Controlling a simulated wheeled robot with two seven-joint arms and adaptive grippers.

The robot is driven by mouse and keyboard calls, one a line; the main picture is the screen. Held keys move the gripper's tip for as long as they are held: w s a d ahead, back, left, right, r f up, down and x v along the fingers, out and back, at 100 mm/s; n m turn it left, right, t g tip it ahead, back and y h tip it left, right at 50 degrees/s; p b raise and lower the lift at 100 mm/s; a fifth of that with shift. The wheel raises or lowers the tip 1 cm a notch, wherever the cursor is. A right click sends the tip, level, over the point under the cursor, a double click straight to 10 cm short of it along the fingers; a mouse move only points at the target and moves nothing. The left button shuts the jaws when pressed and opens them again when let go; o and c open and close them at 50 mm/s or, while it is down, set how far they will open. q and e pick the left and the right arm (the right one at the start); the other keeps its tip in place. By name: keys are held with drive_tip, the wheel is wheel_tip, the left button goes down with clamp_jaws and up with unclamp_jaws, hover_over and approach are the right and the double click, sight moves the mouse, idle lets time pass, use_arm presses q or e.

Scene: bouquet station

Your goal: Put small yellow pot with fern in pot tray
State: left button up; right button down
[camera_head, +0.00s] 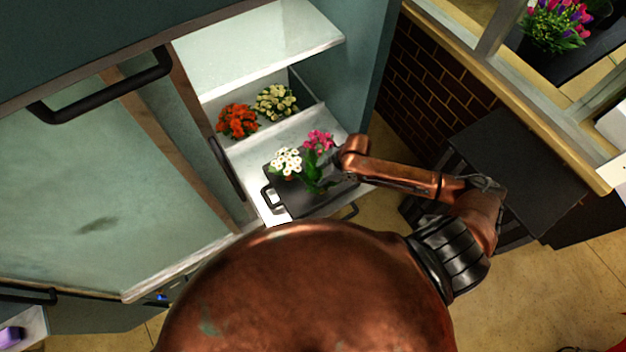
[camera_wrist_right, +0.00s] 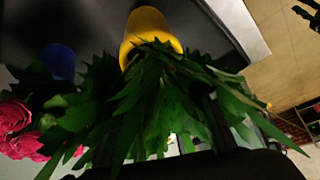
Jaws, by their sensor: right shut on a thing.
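The black pot tray (camera_head: 298,203) lies on the lower shelf of the open cabinet, with a handle at its left end. My right gripper (camera_head: 335,172) is over the right part of the tray and shut on the fern plant (camera_head: 314,182). In the right wrist view the small yellow pot (camera_wrist_right: 150,32) shows with the green fern leaves (camera_wrist_right: 140,105) spreading in front of it, and the dark tray surface behind. The leaves hide where the fingers grip. I cannot tell whether the pot touches the tray. My left gripper is not in view.
White flowers (camera_head: 286,162) and pink flowers (camera_head: 319,140) stand at the back of the tray. A blue pot (camera_wrist_right: 58,62) is beside the yellow one. Orange flowers (camera_head: 238,121) and cream flowers (camera_head: 276,101) stand deeper in the cabinet. The upper shelf (camera_head: 265,45) is empty.

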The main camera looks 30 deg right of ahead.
drive_tip(key=shift+f, duration=0.25)
drive_tip(key=shift+f, duration=0.1)
drive_tip(key=c, duration=1.3)
unclamp_jaws()
drive_tip(key=v, duration=1.2)
